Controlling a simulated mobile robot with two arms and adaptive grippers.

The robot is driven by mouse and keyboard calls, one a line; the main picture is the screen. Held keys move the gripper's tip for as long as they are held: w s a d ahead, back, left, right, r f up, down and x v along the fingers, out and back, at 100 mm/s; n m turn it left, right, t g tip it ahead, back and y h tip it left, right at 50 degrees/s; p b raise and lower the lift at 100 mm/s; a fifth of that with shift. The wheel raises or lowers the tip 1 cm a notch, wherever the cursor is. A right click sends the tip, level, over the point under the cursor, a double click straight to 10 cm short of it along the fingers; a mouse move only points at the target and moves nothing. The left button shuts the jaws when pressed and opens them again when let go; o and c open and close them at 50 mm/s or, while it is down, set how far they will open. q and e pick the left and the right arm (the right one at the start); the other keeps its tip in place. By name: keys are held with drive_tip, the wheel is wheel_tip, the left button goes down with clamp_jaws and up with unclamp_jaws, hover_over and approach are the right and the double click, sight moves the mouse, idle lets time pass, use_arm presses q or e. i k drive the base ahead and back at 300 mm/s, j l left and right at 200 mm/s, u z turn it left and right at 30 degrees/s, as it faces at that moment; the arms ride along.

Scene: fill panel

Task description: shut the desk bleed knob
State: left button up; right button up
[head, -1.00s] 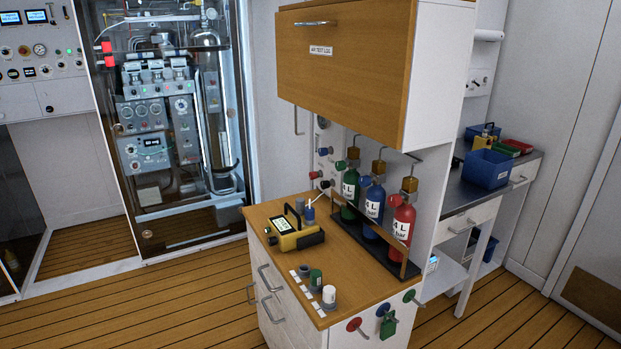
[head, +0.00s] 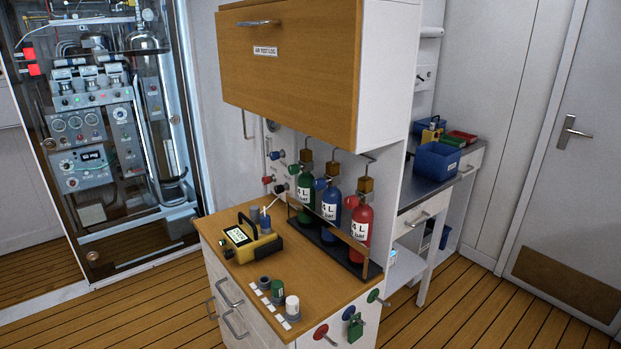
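The desk (head: 315,282) with a wooden top stands in the middle of the head view. Small knobs sit on the wall panel behind its far end: a blue knob (head: 275,155) and, lower, a dark knob (head: 280,189). A red handwheel (head: 320,331), a blue handwheel (head: 349,313) and a green handwheel (head: 373,296) are on the desk's right end face, with a green padlock (head: 355,329) there. I cannot tell which one is the bleed knob, or whether it is open or shut. Neither of my grippers is in view.
Green (head: 307,190), blue (head: 331,206) and red (head: 361,228) cylinders stand in a rack on the desk. A yellow device (head: 250,245) and small jars sit on top. A wooden cabinet (head: 290,75) overhangs. Plank floor is free at the right, before a door (head: 570,190).

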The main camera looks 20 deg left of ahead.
sight(267, 180)
drive_tip(key=i+j+z, duration=0.15)
drive_tip(key=j+z, duration=0.3)
drive_tip(key=j, duration=0.35)
drive_tip(key=j+z, duration=0.4)
drive_tip(key=j, duration=0.4)
